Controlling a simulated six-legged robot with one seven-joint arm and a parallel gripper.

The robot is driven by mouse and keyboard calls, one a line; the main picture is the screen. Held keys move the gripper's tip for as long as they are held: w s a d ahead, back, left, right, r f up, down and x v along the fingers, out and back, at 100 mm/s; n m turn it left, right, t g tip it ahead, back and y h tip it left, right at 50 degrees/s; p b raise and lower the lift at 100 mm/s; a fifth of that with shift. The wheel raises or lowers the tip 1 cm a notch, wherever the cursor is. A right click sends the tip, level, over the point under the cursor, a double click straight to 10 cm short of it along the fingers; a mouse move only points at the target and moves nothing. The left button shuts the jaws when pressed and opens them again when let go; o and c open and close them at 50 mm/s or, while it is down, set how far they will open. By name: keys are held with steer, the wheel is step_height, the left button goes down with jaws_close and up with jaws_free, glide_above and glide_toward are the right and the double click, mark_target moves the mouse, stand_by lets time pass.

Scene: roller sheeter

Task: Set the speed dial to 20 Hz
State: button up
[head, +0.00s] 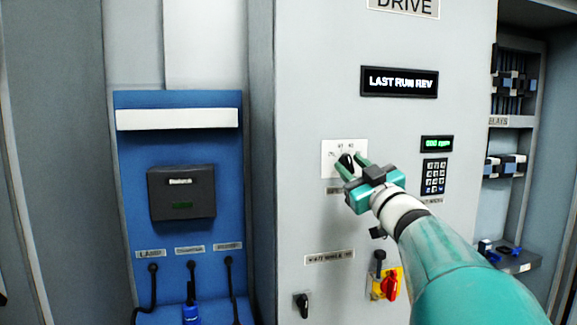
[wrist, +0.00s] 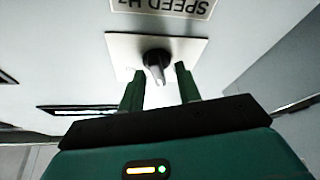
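The speed dial (head: 346,160) is a dark knob on a white square plate (head: 329,170) on the grey drive panel. In the wrist view the dial (wrist: 156,66) shows on its plate (wrist: 122,46), beside a label reading "SPEED HZ" (wrist: 165,6), upside down. My gripper (head: 353,165) is in front of the dial. In the wrist view its two green fingers (wrist: 160,84) are apart, one on each side of the knob, with gaps visible; I see no contact. The marks on the plate are too small to read surely, and the pointer's setting is unclear.
A "LAST RUN REV" display (head: 399,82) is above the dial. A green readout (head: 437,144) and keypad (head: 435,177) are to the right. A red-yellow switch (head: 388,284) and a small black knob (head: 302,304) are below. A blue panel (head: 130,150) stands left.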

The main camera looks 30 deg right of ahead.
steer(key=shift+s+r, duration=0.1)
steer(key=shift+s, duration=0.1)
steer(key=shift+w, duration=0.1)
jaws_close()
steer(key=shift+n, duration=0.6)
steer(key=n+y, duration=0.1)
steer(key=n, duration=0.1)
steer(key=n+y, duration=0.1)
steer(key=n, duration=0.1)
steer(key=shift+n+g+y, duration=0.3)
steer(key=shift+d+n+g+y, duration=0.1)
steer(key=shift+n+g+y, duration=0.25)
steer(key=shift+n, duration=0.8)
steer(key=shift+n+g+y, duration=0.25)
steer(key=shift+n+y, duration=0.1)
steer(key=shift+n, duration=0.8)
